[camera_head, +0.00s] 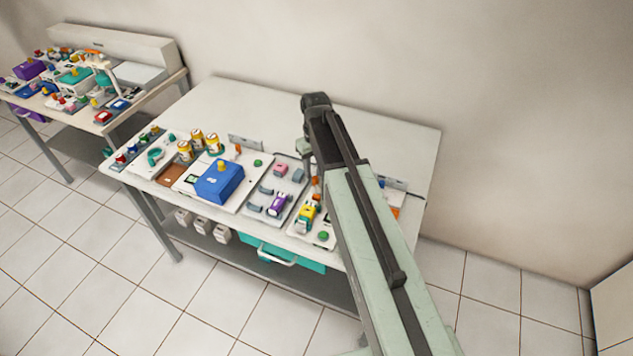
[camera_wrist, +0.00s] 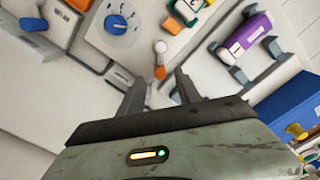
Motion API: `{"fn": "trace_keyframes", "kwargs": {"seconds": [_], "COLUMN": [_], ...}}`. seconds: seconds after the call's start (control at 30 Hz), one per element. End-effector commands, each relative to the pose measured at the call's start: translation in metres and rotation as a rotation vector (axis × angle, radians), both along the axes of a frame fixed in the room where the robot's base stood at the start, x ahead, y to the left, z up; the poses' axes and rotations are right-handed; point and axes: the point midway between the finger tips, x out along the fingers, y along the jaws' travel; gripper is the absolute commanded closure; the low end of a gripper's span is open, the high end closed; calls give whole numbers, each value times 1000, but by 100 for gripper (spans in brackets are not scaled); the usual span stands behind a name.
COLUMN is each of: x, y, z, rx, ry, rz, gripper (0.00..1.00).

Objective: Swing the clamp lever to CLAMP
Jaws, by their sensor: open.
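A small lever with an orange end (camera_wrist: 160,71) and a white rounded end (camera_wrist: 160,47) stands on a pale panel (camera_wrist: 135,60) in the wrist view. It looks like the clamp lever, but no CLAMP mark is readable. My gripper (camera_wrist: 160,84) is open, its two dark fingers either side of the orange end in the picture. I see no contact, and the height gap is unclear. In the head view my arm hides part of this panel, and an orange piece (camera_head: 316,181) shows just left of the arm.
A purple device (camera_head: 279,204) and a blue box (camera_head: 219,181) lie further left on the table (camera_head: 395,139). The back of the table is mostly clear.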

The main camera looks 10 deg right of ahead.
Motion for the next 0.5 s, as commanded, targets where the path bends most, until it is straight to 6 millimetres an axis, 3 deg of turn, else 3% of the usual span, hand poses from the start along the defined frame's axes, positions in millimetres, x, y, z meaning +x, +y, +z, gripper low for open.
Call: {"fn": "trace_keyframes", "kwargs": {"seconds": [0.03, 0.13, 0.47, 0.5], "x": [0, 0, 0, 0], "y": [0, 0, -1, -1], "z": [-19, -32, -33, -33], "rx": [0, 0, 0, 0], "ry": [0, 0, 0, 0], "rz": [0, -1, -2, -2], "gripper": [60, 60, 60, 71]}}
